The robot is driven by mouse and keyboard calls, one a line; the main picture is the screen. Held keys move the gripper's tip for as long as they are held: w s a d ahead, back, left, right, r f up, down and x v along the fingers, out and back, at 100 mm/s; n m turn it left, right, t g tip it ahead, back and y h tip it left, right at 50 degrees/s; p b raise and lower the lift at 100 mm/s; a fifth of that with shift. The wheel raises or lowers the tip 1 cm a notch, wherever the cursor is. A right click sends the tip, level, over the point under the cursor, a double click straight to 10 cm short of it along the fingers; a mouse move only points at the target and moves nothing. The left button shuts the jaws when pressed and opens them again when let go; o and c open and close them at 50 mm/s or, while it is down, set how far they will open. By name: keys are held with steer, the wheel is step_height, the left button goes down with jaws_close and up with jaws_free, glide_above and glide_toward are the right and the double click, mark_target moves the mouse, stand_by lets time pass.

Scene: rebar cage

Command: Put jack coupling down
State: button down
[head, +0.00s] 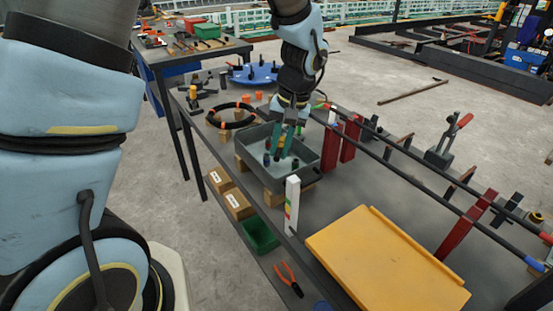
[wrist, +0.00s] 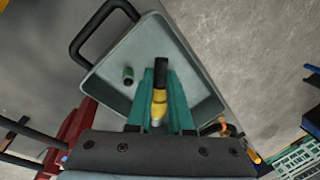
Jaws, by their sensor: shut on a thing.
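My gripper (head: 282,152) reaches down over a grey tray (head: 254,168) on the bench. In the wrist view, its teal fingers (wrist: 160,100) are shut on the jack coupling (wrist: 159,90), a short piece with a black end and a yellow band. The tray (wrist: 188,58) fills the view behind it. I cannot tell whether the coupling touches the tray floor. In the head view the fingers mostly hide the held piece.
A yellow board (head: 370,255) lies on the bench at the front right. Red supports (head: 350,138) and long dark bars stand right of the tray. A black hose coil (head: 232,115) lies behind it. A white post with coloured marks (head: 292,205) stands in front.

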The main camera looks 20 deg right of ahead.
mark_target(278, 175)
steer(key=shift+f+p, duration=0.45)
steer(key=shift+f, duration=2.15)
steer(key=shift+f, duration=0.1)
steer(key=shift+f, duration=0.15)
steer(key=c, duration=0.8)
jaws_free()
steer(key=shift+s, duration=0.1)
steer(key=r+b, duration=0.1)
steer(key=r, duration=0.3)
steer(key=s+d+r, duration=0.1)
steer(key=r, duration=0.3)
steer(key=d+r+b, duration=0.1)
steer(key=r, duration=0.3)
steer(key=shift+s+r+b, duration=0.15)
steer(key=shift+b, duration=0.2)
